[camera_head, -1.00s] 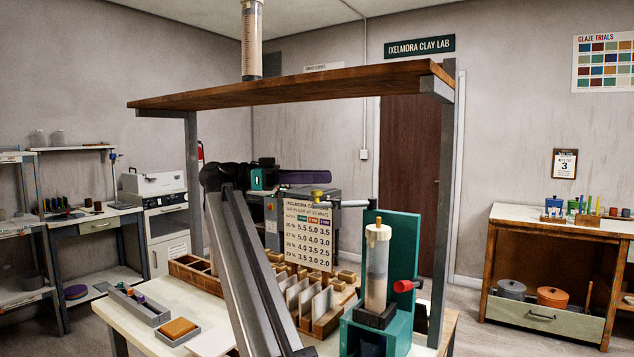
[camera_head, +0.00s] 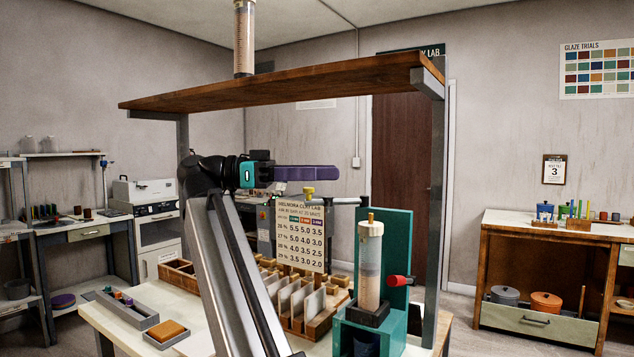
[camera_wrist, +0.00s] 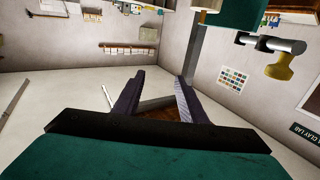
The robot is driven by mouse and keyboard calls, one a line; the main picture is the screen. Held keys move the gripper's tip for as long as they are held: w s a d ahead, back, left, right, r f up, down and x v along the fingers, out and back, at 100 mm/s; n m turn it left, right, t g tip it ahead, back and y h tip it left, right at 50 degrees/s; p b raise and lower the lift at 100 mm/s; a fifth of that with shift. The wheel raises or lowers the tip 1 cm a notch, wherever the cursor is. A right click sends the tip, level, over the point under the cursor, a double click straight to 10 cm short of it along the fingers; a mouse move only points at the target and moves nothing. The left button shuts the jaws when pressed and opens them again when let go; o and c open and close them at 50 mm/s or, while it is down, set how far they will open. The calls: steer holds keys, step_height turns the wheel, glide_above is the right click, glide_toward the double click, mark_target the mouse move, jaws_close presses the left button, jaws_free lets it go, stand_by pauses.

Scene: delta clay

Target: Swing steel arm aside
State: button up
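The steel arm (camera_head: 342,201) is a short grey bar with a yellow knob (camera_head: 308,191) at its left end. It reaches left from the top of a teal press (camera_head: 396,240). In the wrist view the bar (camera_wrist: 285,45) and its yellow knob (camera_wrist: 280,67) show at the upper right, apart from my fingers. My gripper (camera_head: 338,173) has purple fingers pointing right, just above the bar in the head picture; its depth from the bar is unclear there. In the wrist view my gripper (camera_wrist: 162,78) is open, with nothing between its fingers.
A clear cylinder (camera_head: 370,262) stands in the press, with a red handle (camera_head: 398,281) beside it. A wooden shelf (camera_head: 290,87) spans above my gripper. Racks and trays (camera_head: 129,308) fill the bench.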

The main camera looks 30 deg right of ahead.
steer(key=shift+s+a+r, duration=0.1)
steer(key=shift+s+a, duration=0.15)
steer(key=shift+s, duration=0.65)
